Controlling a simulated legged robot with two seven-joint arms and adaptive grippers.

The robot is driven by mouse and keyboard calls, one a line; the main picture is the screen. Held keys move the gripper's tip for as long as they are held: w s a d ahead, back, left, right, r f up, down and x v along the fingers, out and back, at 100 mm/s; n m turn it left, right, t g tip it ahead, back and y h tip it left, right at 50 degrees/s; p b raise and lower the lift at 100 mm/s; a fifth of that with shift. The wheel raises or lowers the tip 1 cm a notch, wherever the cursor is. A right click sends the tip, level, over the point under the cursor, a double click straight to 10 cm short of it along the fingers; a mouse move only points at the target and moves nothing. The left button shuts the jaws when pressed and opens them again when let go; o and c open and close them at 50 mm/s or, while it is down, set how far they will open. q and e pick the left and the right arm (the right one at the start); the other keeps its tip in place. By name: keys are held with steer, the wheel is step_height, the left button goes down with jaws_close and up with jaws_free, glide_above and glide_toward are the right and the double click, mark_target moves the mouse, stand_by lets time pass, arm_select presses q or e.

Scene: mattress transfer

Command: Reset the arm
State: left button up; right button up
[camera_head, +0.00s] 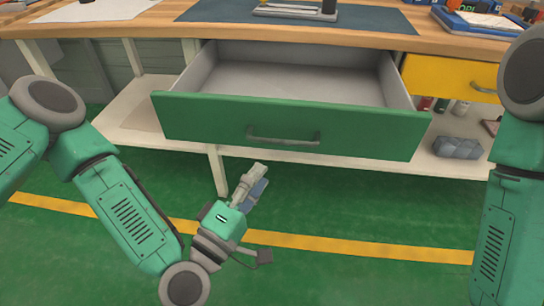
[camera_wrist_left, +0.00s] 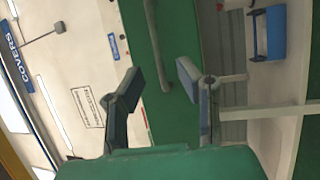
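My left arm comes in from the left in the head view, and its gripper (camera_head: 252,188) is in front of and below the green drawer (camera_head: 290,128). In the left wrist view the two fingers of my left gripper (camera_wrist_left: 168,92) stand apart with nothing between them.
The wooden bench top (camera_head: 130,25) runs above the drawer. A yellow drawer (camera_head: 450,78) is to its right. A grey lumpy object (camera_head: 458,147) lies on the white lower shelf (camera_head: 135,105). The green floor (camera_head: 330,200) with a yellow line is clear in front.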

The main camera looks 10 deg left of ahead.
arm_select(q)
steer(key=shift+v, duration=1.1)
steer(key=shift+f, duration=0.1)
steer(key=s+a+f+m+g+y+p, duration=0.15)
steer(key=s+f+m+g+p, duration=0.45)
steer(key=s+f+m+g, duration=0.6)
steer(key=s+a+f+g+y+p, duration=0.1)
steer(key=s+a+g+y, duration=0.1)
steer(key=a, duration=0.7)
steer(key=s+a+m+g+y+p, duration=0.1)
steer(key=s+a+g+y, duration=0.2)
steer(key=a, duration=0.6)
steer(key=shift+s+f+g+y+p, duration=0.3)
steer(key=shift+s+f+y, duration=0.1)
steer(key=shift+y, duration=0.35)
steer(key=shift+w, duration=0.1)
